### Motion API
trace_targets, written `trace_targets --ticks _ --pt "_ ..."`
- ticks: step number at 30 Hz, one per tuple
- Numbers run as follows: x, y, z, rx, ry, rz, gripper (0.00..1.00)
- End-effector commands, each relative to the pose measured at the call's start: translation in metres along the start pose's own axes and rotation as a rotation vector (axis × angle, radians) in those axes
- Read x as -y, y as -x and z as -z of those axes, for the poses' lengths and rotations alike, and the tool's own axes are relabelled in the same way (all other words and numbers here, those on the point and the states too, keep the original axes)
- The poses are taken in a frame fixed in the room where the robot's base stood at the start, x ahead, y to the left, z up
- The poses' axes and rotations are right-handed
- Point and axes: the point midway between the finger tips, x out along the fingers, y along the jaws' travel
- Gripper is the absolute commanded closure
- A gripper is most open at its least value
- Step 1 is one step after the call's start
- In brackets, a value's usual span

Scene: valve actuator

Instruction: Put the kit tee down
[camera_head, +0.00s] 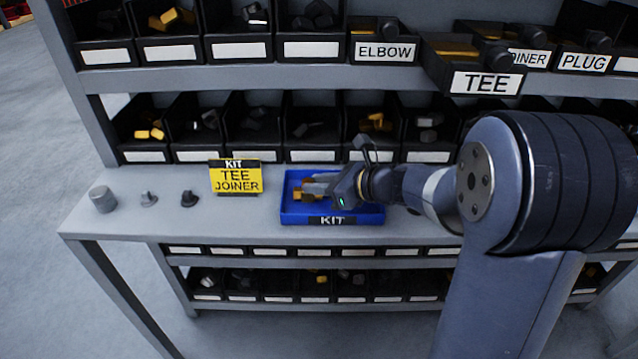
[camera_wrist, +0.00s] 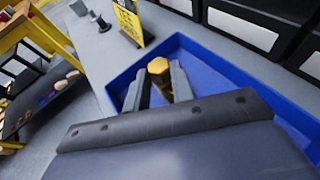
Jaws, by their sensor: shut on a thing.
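My gripper (camera_head: 312,188) is inside the blue kit tray (camera_head: 345,219), low over its floor, and shut on the brass-coloured kit tee (camera_wrist: 158,68). In the wrist view the tee sits between the two grey fingers, with the blue tray floor around it. In the head view only yellow bits of the tee show beside the fingers. I cannot tell whether the tee touches the tray floor. The tray's "KIT" label faces the front of the bench.
A yellow "KIT TEE JOINER" sign (camera_head: 236,178) stands left of the tray. Several small grey parts, including a cylinder (camera_head: 103,199), stand on the bench at left. Black bins line the back. An open "TEE" bin (camera_head: 485,83) juts out above right.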

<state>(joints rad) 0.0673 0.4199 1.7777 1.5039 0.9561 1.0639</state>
Motion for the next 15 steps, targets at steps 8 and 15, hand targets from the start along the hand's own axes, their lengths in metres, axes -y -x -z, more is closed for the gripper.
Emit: trace_targets --ticks 8,15 --pt "0.0 -0.0009 0.0023 0.0 0.0 0.0 0.6" --pt "0.0 -0.0009 0.0022 0.0 -0.001 0.0 0.55"
